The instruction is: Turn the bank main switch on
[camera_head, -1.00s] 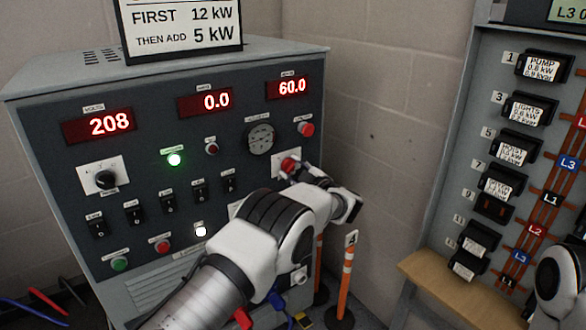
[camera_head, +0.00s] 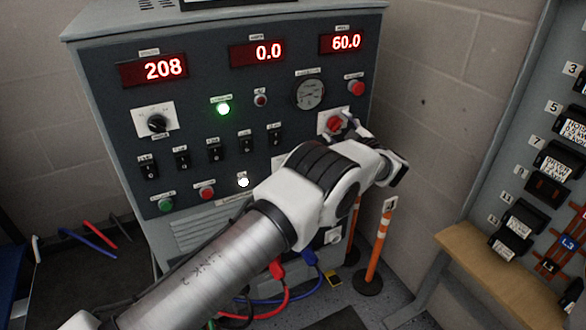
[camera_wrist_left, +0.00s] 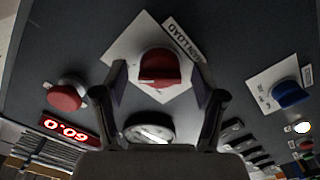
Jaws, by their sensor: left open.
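A red rotary knob on a square white plate (camera_head: 325,118) sits at the right of the dark panel on the grey cabinet (camera_head: 110,70). My left gripper (camera_head: 352,124) is at this knob, partly hidden by its own wrist. In the left wrist view the red knob (camera_wrist_left: 160,68) lies between the two spread fingers (camera_wrist_left: 160,82), which are open; whether they touch it I cannot tell. I cannot tell the knob's exact setting. My right gripper is out of view.
A red button (camera_head: 356,88) and a round gauge (camera_head: 309,94) lie close to the knob. A blue knob (camera_wrist_left: 289,94) is on the other side. Several black switches (camera_head: 214,150) line the panel. An orange post (camera_head: 378,245) and a breaker board (camera_head: 550,130) stand right.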

